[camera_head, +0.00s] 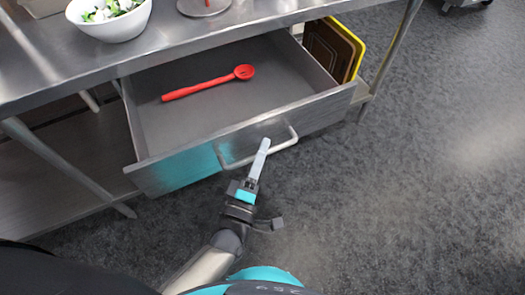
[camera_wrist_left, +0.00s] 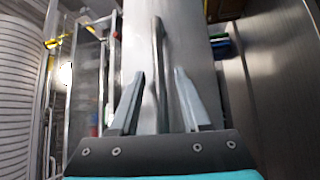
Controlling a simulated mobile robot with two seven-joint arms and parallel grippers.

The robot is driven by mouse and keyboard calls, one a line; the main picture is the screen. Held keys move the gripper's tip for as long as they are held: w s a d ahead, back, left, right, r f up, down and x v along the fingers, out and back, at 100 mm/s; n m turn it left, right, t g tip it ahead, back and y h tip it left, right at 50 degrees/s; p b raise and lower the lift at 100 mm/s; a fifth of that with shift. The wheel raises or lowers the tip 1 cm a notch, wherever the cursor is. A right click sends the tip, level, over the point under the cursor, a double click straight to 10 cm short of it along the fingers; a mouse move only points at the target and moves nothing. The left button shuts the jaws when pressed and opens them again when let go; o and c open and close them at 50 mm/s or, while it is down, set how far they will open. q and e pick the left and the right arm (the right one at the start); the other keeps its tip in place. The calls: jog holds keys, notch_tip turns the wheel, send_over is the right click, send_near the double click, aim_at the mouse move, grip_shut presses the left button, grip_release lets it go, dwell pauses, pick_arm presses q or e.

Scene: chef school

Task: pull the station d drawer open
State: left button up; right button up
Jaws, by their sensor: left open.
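The station d drawer (camera_head: 185,167) stands pulled well out from under the steel table in the head view, and its inside shows. Its bar handle (camera_head: 288,142) runs across the front panel. My left gripper (camera_head: 262,146) is at the middle of the handle. In the left wrist view its two fingers (camera_wrist_left: 159,74) are apart, with the handle bar (camera_wrist_left: 157,38) between them and gaps on both sides. I cannot tell whether a finger touches the bar. My right gripper is not in view.
A red spoon (camera_head: 210,86) lies in the drawer. A white bowl (camera_head: 112,25) of greens stands on the steel table (camera_head: 60,75). Boards, one yellow-edged (camera_head: 357,50), stand right of the drawer near a table leg (camera_head: 397,45).

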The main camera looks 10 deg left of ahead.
pick_arm(q)
jog(key=v, duration=1.5)
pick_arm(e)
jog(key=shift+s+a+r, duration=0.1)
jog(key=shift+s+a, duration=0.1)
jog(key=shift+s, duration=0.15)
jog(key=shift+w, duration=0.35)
